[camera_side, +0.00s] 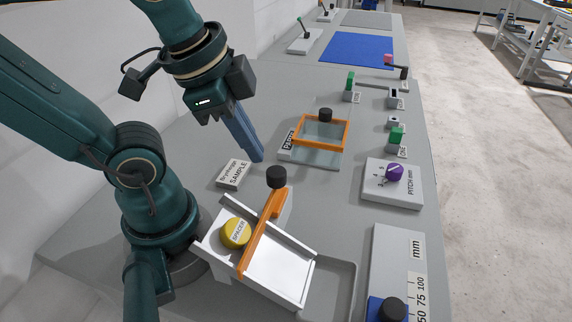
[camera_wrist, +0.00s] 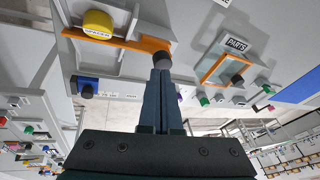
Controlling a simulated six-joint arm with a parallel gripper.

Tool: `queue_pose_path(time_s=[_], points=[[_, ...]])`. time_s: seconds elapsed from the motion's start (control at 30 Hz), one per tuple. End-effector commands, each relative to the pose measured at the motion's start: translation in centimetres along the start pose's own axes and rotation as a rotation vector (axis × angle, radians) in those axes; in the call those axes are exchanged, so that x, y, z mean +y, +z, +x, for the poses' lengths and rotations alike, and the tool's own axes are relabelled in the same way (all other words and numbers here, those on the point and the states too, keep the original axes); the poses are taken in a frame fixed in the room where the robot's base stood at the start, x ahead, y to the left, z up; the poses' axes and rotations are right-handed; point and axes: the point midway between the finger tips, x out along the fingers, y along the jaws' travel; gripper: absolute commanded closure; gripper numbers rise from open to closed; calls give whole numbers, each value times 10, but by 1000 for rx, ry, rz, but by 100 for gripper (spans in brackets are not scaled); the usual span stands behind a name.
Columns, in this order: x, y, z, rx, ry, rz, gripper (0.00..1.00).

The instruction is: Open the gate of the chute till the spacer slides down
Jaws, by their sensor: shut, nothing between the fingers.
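The white chute (camera_side: 278,268) slopes down to the right in the side view. The yellow spacer (camera_side: 236,233) lies in its upper part, behind the orange gate (camera_side: 256,243), which crosses the chute. The gate's arm ends in a black knob (camera_side: 276,177) on the far side. In the wrist view the spacer (camera_wrist: 98,24), gate (camera_wrist: 110,40) and knob (camera_wrist: 161,59) show at the top. My gripper (camera_side: 258,158) is shut and empty, its fingertips a little above and beside the knob. In the wrist view the fingertips (camera_wrist: 161,72) appear right by the knob; contact cannot be told.
A label block marked SAMPLE (camera_side: 234,174) stands left of the knob. An orange-framed PARTS box (camera_side: 320,132) with a black knob lies behind. A pitch dial (camera_side: 392,186) and a mm scale (camera_side: 398,275) stand at the right. A shallow tray (camera_side: 345,285) lies by the chute's lower end.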

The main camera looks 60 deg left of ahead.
Motion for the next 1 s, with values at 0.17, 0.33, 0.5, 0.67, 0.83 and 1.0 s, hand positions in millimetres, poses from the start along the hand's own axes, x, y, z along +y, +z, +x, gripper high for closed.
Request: queue_pose_path(time_s=[0.17, 0.33, 0.5, 0.67, 0.83, 1.0], points=[[6, -6, -18, -93, 56, 481, 100], [17, -16, -35, -174, 128, 972, 100], [32, -28, -47, -230, 183, 1354, 100], [50, -37, -51, -250, 201, 1542, 100], [65, -40, -49, -252, 210, 1622, 100], [69, -39, -49, -251, 212, 1642, 100]])
